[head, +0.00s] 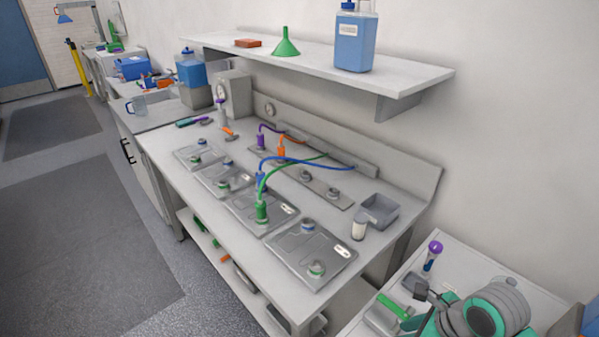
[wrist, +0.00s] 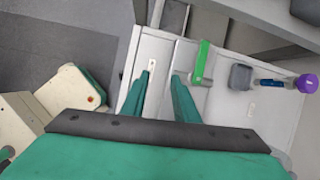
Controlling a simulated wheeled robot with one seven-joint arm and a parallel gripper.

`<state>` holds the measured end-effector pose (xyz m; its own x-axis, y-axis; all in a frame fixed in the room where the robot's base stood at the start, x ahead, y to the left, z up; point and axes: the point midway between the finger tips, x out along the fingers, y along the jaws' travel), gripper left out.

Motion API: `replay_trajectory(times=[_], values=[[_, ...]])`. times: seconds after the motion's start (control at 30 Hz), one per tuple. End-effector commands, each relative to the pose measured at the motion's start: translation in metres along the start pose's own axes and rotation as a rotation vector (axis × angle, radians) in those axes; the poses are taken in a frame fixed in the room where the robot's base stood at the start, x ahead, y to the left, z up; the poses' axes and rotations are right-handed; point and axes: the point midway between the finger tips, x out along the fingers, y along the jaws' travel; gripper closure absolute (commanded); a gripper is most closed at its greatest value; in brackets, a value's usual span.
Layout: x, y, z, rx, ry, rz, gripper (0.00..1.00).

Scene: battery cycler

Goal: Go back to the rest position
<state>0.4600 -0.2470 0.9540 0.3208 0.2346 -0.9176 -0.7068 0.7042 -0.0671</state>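My gripper (wrist: 164,72) shows in the wrist view with its two teal fingers apart and nothing between them. It hangs over a small white table (wrist: 235,118). In the head view my arm is at the lower right, above that same table.
The workbench (head: 160,140) holds several grey plates with hoses. A shelf (head: 400,72) hangs above it. Floor (head: 70,230) at left is clear.

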Motion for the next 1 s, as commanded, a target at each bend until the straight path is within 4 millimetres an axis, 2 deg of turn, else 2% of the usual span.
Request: replay_trajectory(times=[0.27,0.37,0.6,0.7,0.8,1.0], values=[[0.013,-0.004,0.066,-0.146,-0.168,-0.062,0.73],[0.016,-0.005,0.098,-0.213,-0.249,-0.1,0.73],[0.018,0.005,0.203,-0.421,-0.524,-0.254,0.73],[0.015,0.01,0.239,-0.488,-0.626,-0.339,0.73],[0.011,0.017,0.269,-0.541,-0.714,-0.43,0.73],[0.006,0.029,0.309,-0.602,-0.834,-0.621,0.73]])
